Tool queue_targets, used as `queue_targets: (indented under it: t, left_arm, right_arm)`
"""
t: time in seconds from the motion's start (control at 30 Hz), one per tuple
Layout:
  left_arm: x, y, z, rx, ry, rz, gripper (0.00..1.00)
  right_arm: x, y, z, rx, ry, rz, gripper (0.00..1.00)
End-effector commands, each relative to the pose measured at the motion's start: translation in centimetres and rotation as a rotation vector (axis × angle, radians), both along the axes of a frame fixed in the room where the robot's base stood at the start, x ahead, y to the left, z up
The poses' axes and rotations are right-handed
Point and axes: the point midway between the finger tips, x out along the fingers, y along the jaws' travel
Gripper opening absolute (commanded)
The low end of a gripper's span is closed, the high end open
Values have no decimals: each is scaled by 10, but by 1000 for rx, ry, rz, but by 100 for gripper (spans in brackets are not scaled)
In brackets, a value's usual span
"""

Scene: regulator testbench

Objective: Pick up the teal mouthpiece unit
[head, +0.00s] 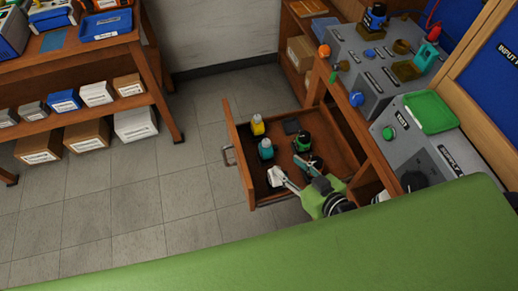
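My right gripper (287,169) reaches into the drawer from the lower right. Its fingers are spread apart, with nothing visible between them. The teal unit is just beyond the fingertips, up and to the left, apart from them in the picture. My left gripper is not in view.
In the drawer, a yellow unit (258,125) stands behind the teal one, and a green-and-black unit (302,142) stands to its right. A dark flat piece (291,126) lies at the back. Another teal object (426,56) sits on the grey test bench. Floor left of the drawer is clear.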

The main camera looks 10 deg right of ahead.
Motion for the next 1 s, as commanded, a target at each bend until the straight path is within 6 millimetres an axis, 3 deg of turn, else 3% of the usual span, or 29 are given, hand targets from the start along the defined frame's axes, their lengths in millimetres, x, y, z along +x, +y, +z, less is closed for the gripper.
queue_targets:
  t: [0.2,0.53,1.0]
  left_arm:
    - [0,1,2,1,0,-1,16]
    - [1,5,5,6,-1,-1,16]
    - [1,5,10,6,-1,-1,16]
  right_arm:
    - [13,-4,12,8,-57,-20,39]
    - [65,13,-11,9,-56,-20,39]
    - [106,28,-29,9,-54,-19,39]
